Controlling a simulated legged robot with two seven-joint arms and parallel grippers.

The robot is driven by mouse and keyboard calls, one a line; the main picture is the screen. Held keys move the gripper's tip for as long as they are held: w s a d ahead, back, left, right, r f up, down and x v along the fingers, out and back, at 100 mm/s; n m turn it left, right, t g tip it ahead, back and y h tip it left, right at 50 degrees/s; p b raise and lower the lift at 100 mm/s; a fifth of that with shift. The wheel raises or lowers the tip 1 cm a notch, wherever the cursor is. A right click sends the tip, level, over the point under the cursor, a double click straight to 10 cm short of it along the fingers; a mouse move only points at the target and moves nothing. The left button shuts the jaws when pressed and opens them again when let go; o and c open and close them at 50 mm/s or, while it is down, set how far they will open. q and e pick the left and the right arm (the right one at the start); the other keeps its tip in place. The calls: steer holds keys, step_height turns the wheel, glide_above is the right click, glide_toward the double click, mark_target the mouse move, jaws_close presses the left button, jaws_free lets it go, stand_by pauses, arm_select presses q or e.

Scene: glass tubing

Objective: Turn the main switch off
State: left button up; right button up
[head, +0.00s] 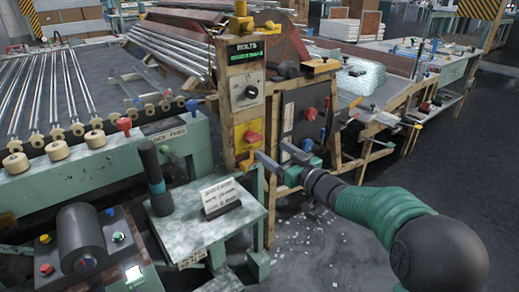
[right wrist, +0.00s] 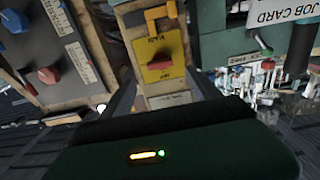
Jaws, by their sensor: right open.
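The switch on the yellow plate, a red handle (head: 253,137), is on the front of the wooden post, low down. In the right wrist view the red handle (right wrist: 160,63) lies across the yellow plate (right wrist: 160,44), close ahead of my fingers. My right gripper (head: 276,157) is just below and to the right of the plate in the head view, its two fingers apart with nothing between them. In the right wrist view my right gripper (right wrist: 163,97) has a finger on each side of the post, short of the handle. My left gripper is not seen.
A dial box (head: 247,89) is above the switch on the post. A dark panel with another red knob (head: 311,114) stands to the right. A small table (head: 185,228) with a card stand (head: 221,196) is in front, left of my right arm. Open floor lies at right.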

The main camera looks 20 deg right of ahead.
mark_target(257, 140)
steer(key=b+x, duration=0.1)
steer(key=x, duration=0.6)
steer(key=shift+w+b, duration=0.25)
steer(key=shift+b, duration=0.05)
steer(key=c, duration=1.4)
steer(key=shift+o, duration=0.2)
